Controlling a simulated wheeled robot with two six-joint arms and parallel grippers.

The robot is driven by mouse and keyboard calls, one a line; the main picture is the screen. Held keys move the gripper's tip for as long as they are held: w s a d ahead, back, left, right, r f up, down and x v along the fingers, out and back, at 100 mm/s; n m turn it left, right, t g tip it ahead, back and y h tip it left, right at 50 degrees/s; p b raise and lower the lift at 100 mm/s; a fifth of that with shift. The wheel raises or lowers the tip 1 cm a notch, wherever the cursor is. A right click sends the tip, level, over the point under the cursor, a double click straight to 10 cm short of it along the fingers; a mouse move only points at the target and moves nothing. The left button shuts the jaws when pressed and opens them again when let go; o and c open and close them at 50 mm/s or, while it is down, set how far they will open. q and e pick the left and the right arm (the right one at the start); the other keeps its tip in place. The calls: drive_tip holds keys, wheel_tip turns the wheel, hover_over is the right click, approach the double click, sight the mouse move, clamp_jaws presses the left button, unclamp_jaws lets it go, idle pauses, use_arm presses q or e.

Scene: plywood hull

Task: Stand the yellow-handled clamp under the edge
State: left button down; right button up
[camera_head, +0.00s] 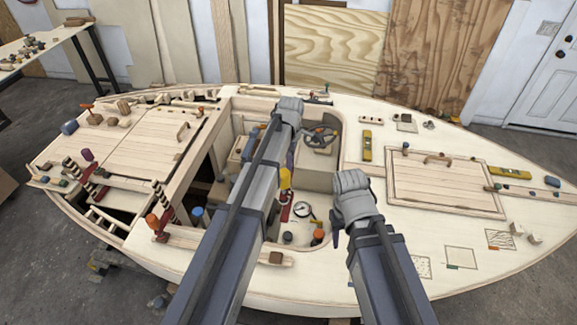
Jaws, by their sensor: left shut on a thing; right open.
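The yellow-handled clamp (285,178) shows in the cockpit opening just right of my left forearm. Its yellow handle is uppermost, with a red part below; the rest is hidden behind the arm. My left gripper (290,158) points down from its grey wrist and is shut on the clamp, though the grip itself is mostly hidden. Two similar clamps, one orange-handled (153,220) and one purple-handled (87,155), stand along the left deck edges. My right gripper (336,214) is open, pointing down by the cockpit's right edge, partly hidden by its wrist.
A round gauge (302,209) and an orange-topped item (318,236) sit near the cockpit's front edge. A steering wheel (320,137) is at the back. A small brown block (276,257) lies on the front strip. A hatch panel (440,182) lies on the right deck.

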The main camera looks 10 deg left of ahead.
sight(285, 218)
use_arm(q)
wheel_tip(285, 218, down, 20)
drive_tip(key=b, duration=1.9)
drive_tip(key=shift+r+b, duration=0.2)
drive_tip(key=shift+b, duration=0.2)
drive_tip(key=shift+s, duration=0.5)
drive_tip(key=shift+s, duration=2.2)
drive_tip(key=shift+s, duration=2.35)
drive_tip(key=shift+c, duration=2.2)
unclamp_jaws()
